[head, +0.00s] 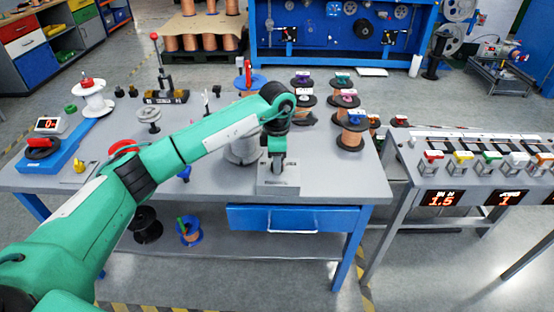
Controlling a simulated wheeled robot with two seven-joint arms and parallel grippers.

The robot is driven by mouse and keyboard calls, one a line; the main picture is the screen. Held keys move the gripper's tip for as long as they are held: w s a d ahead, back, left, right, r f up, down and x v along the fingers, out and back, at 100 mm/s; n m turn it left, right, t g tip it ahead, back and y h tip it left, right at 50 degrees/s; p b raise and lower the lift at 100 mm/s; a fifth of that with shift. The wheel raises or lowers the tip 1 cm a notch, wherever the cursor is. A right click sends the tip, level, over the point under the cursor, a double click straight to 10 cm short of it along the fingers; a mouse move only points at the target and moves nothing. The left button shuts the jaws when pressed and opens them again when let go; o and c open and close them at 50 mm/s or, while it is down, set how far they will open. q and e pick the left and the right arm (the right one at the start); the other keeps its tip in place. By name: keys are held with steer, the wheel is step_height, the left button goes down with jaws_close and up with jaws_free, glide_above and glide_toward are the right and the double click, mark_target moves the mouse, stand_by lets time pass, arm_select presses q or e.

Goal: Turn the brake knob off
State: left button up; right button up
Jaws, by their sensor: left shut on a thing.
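My left arm reaches in from the left over the grey workbench (345,188). My left gripper (278,165) points down at the top of a small light-grey brake box (278,188) near the bench's front edge. It is shut on the small brake knob on that box. The fingers hide most of the knob, so its turn position cannot be read. A grey cylinder (240,152) stands just behind and left of the box, partly behind my arm. My right gripper is not in view.
Copper wire spools (351,132) stand at the bench's right rear. A white spool (92,100) and a blue scale (55,150) are at the left. A blue drawer (293,218) hangs below the front edge. A control stand (470,172) is to the right.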

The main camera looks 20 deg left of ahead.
arm_select(q)
steer(key=n, duration=0.9)
steer(key=shift+p, duration=0.35)
steer(key=n, duration=0.3)
steer(key=shift+n, duration=0.3)
steer(key=n+p, duration=0.1)
steer(key=n, duration=0.2)
steer(key=shift+r+n, duration=0.1)
steer(key=shift+n, duration=0.3)
steer(key=n+p, duration=0.1)
steer(key=n, duration=0.2)
steer(key=shift+n, duration=1.4)
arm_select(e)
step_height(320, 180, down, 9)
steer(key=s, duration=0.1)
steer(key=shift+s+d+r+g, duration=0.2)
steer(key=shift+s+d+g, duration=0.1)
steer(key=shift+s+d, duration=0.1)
